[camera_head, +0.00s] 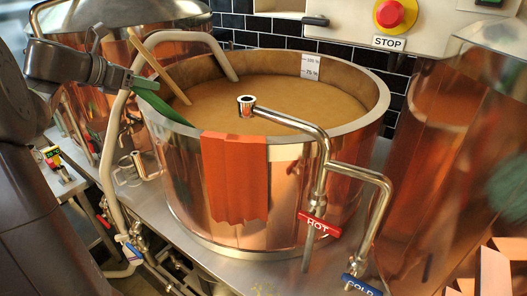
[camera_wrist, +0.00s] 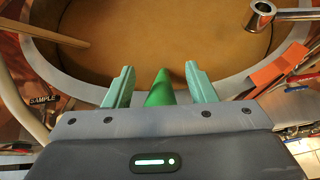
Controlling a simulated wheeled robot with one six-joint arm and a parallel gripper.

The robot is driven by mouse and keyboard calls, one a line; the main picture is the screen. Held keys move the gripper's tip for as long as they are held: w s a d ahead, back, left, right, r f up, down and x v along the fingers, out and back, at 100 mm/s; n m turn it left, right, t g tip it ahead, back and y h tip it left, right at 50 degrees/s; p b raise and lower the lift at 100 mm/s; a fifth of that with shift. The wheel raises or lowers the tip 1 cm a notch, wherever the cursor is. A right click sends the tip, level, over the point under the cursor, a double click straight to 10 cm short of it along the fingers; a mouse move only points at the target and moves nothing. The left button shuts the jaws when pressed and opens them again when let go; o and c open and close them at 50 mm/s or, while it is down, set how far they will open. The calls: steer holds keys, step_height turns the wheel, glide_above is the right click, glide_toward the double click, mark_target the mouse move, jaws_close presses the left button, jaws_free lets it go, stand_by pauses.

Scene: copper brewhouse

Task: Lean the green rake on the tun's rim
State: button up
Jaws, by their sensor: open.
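The copper tun (camera_head: 290,175) stands in the middle of the head view, filled with brown mash; its pale rim also shows in the wrist view (camera_wrist: 85,91). The green rake (camera_head: 163,106) rests across the tun's left rim, sloping down to the right, one end near my gripper (camera_head: 135,82). In the wrist view, the green rake (camera_wrist: 160,92) lies between the two teal fingers of my gripper (camera_wrist: 160,70). The fingers are open, with a gap on each side of it. The rake's other parts are hidden.
A wooden stick (camera_head: 158,65) and a beige hose (camera_head: 190,38) hang over the rim. An orange cloth (camera_head: 234,175) drapes over the front. A steel spout (camera_head: 290,122), HOT tap (camera_head: 320,224) and COLD tap (camera_head: 360,285) stand to the right. Glass mugs (camera_head: 128,170) stand at left.

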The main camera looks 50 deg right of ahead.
steer(key=b+v, duration=0.1)
steer(key=v, duration=1.2)
steer(key=shift+a+r, duration=0.2)
steer(key=shift+a, duration=0.05)
steer(key=p+x, duration=0.1)
steer(key=x, duration=1.2)
steer(key=shift+d+f, duration=0.1)
steer(key=shift+d, duration=0.35)
steer(key=shift+a+r+p, duration=0.1)
steer(key=shift+r+p, duration=0.25)
steer(key=shift+r, duration=0.05)
